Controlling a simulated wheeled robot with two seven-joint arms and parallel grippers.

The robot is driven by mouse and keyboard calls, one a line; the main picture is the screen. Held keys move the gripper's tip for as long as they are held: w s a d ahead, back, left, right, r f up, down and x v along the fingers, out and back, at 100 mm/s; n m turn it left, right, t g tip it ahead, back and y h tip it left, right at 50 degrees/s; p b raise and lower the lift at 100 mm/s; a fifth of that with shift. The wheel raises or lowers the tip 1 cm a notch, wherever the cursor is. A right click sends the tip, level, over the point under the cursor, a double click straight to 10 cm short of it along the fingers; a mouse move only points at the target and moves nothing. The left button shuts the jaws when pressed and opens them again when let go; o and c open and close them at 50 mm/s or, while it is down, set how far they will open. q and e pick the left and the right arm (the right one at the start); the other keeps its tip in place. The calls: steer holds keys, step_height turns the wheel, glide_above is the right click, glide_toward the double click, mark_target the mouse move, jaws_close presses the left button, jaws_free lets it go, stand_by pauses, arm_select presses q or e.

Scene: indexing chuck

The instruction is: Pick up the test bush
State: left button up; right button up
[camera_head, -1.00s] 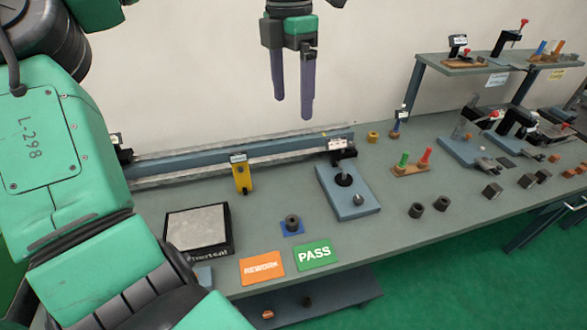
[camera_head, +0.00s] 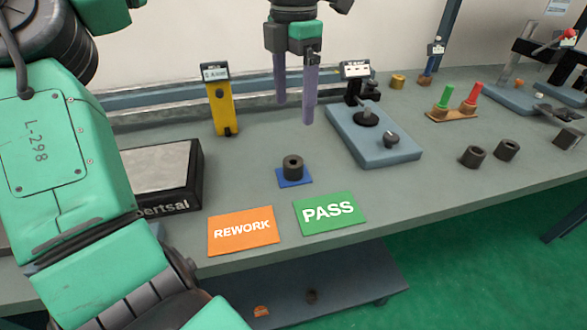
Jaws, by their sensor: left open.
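A dark grey bush (camera_head: 293,167), a short ring with a hole in its top, stands upright on a small blue pad (camera_head: 299,182) on the bench. It looks like the test bush. My left gripper (camera_head: 294,111) points down with its two purple fingers apart and nothing between them. In the picture it is above the bush, clear of it. My right gripper is not in view.
Orange REWORK (camera_head: 243,231) and green PASS (camera_head: 329,213) cards lie in front of the bush. A black-sided plate unit (camera_head: 170,177) is left, a yellow gauge (camera_head: 221,105) behind, a blue-grey fixture (camera_head: 372,143) right. Two loose dark bushes (camera_head: 474,156) (camera_head: 507,149) lie farther right.

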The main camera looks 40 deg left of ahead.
mark_target(293, 162)
arm_select(q)
steer(key=f, duration=1.4)
steer(key=shift+w+a+f, duration=0.1)
steer(key=shift+a+f, duration=0.1)
steer(key=shift+f, duration=0.1)
jaws_close()
